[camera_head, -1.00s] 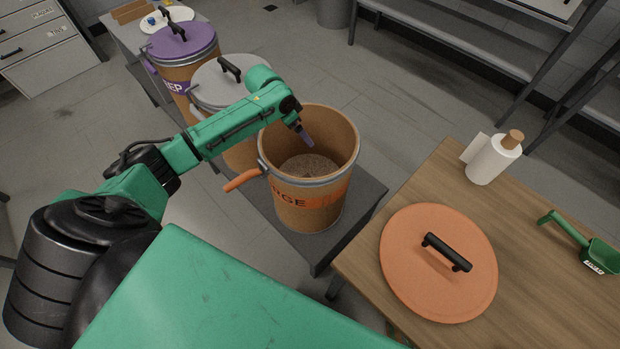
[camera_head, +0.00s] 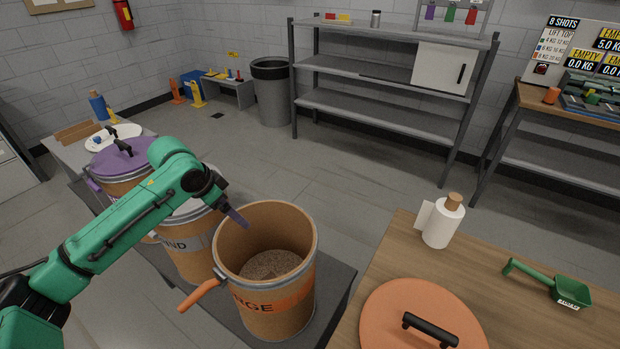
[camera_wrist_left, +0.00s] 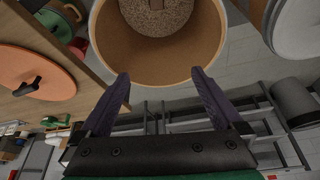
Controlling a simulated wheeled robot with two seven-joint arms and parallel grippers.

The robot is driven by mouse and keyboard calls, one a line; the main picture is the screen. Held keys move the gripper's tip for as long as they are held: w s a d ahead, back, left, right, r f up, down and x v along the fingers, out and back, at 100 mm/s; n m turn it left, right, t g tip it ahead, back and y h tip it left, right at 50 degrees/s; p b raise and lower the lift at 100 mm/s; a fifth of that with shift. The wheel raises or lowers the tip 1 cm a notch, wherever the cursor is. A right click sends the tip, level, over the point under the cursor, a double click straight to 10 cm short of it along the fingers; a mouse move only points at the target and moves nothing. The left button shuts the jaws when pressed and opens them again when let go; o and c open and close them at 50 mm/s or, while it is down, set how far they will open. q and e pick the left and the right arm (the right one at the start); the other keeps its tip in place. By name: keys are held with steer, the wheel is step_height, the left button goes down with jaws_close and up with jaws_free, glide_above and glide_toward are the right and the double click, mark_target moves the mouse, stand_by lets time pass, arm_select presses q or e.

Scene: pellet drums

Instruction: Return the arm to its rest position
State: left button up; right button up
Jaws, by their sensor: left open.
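My left arm comes in from the left, with the left gripper (camera_head: 238,215) at the back left of the open orange-labelled drum's mouth. In the left wrist view, the gripper's two purple fingers (camera_wrist_left: 160,73) are apart with nothing between them. The open drum (camera_head: 270,307) holds brown pellets (camera_head: 270,264) low inside; it also shows in the wrist view (camera_wrist_left: 150,62), beyond the fingertips. I cannot tell how high the fingertips are above its rim. My right gripper is not in view.
A grey-lidded drum (camera_head: 190,260) and a purple-lidded drum (camera_head: 118,190) stand beside and behind my arm.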

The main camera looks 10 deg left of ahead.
arm_select(q)
steer(key=s+d+f, duration=1)
steer(key=d+f, duration=0.1)
steer(key=s+a+f+n+y, duration=0.1)
steer(key=s+a+f+n, duration=0.1)
steer(key=s, duration=0.3)
steer(key=s+a+f+n+y, duration=0.1)
steer(key=s+a+f+n, duration=0.1)
steer(key=s+n, duration=0.15)
step_height(320, 180, down, 20)
steer(key=s+m+g, duration=0.1)
steer(key=s+g, duration=0.1)
steer(key=s, duration=0.1)
steer(key=s+a+f+g, duration=0.1)
steer(key=s+a+f, duration=0.2)
steer(key=s+f, duration=1.2)
steer(key=shift+s+f, duration=0.4)
steer(key=shift+s, duration=0.6)
steer(key=shift+a, duration=0.1)
